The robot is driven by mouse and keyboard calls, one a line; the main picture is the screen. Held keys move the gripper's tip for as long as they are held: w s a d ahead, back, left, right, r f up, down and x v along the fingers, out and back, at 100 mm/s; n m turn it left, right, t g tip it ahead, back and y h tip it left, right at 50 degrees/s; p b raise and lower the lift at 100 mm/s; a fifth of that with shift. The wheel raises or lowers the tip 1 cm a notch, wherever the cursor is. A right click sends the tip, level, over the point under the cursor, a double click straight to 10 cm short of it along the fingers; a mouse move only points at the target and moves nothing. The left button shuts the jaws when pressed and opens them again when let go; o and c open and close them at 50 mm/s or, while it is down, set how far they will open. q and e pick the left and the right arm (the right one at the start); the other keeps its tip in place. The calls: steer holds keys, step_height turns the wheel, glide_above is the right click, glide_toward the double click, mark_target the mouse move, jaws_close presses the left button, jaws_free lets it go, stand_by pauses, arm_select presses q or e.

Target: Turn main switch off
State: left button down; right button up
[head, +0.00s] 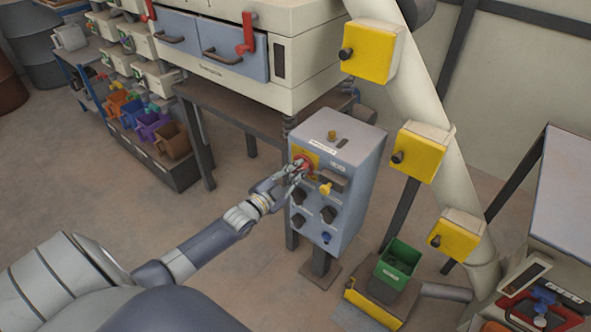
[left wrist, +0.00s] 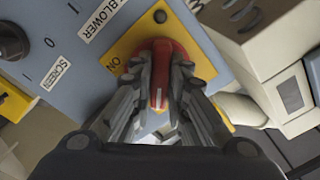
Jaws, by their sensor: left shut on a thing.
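The main switch is a red rotary knob (left wrist: 160,73) on a yellow plate (left wrist: 122,50) marked "ON" in the left wrist view. In the head view the red knob (head: 306,167) sits at the upper left of the blue-grey control cabinet (head: 350,160). My left gripper (head: 298,170) reaches the cabinet's front face. In the left wrist view its two ribbed fingers (left wrist: 163,100) are shut on the red knob, one on each side. The knob's lower part is partly hidden between the fingers. My right gripper is not in view.
Black knobs and a yellow-tipped control (head: 325,189) are close by on the cabinet front. A machine with red handles (head: 247,35) stands behind. Yellow boxes (head: 418,152) line a pale pipe to the right. A green bin (head: 397,261) sits low at right.

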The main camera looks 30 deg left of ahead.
arm_select(q)
steer(key=n, duration=0.4)
steer(key=shift+n, duration=0.3)
steer(key=n, duration=0.4)
steer(key=shift+f+n, duration=0.1)
steer(key=shift+n, duration=0.2)
steer(key=c, duration=1.6)
jaws_free()
steer(key=shift+o, duration=0.2)
steer(key=shift+s, duration=0.1)
steer(key=s+a, duration=0.1)
steer(key=s, duration=1)
steer(key=shift+s, duration=0.4)
